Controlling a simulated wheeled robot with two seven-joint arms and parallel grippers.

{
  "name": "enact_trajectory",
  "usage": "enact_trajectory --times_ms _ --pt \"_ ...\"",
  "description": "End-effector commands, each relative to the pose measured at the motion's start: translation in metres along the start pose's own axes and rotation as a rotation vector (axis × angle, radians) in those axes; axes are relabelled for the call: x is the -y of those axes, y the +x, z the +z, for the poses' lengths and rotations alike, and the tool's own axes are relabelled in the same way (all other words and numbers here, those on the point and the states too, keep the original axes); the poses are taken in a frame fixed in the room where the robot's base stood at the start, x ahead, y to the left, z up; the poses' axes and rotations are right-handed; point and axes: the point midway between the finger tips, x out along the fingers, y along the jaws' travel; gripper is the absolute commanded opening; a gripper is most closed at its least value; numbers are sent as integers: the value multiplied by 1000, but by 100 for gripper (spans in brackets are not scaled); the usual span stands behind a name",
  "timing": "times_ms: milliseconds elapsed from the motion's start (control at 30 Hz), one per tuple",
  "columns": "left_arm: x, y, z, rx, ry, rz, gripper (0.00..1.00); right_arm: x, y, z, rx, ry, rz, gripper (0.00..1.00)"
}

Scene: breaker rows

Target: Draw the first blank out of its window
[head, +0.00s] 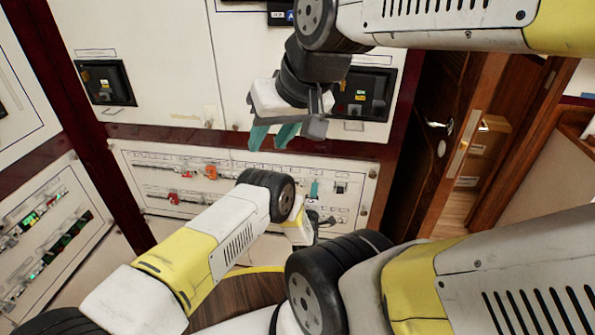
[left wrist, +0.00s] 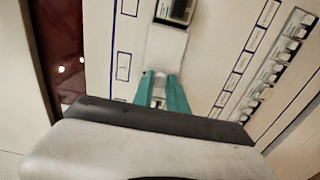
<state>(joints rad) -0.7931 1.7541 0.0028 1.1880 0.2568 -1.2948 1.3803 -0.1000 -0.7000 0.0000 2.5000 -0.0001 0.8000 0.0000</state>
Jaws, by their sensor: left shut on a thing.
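My left gripper (head: 314,189) reaches the upper row of the lower breaker panel (head: 140,157); only its teal fingertips show there, and my wrist covers the rest. In the left wrist view its two teal fingers (left wrist: 160,92) are shut on a small grey part at the near end of a pale, flat blank (left wrist: 166,52). The blank lies beside a dark window (left wrist: 178,10) in the panel face. How far it stands out cannot be told. My right gripper (head: 273,136) hangs in front of the upper cabinet, its teal fingers apart and empty.
Red (head: 173,199) and orange (head: 211,172) switches sit on the panel's left part. A row of breakers (left wrist: 275,65) runs along the right in the wrist view. A wooden door (head: 465,140) is at the right, and another lit panel (head: 45,225) at the left.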

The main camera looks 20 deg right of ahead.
Motion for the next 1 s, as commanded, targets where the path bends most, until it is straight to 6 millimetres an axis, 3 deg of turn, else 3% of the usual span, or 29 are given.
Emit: enact_trajectory --times_ms 1000 --pt "-2 -32 0 -1 -1 1 0 0 0 0 0 0 0 36"
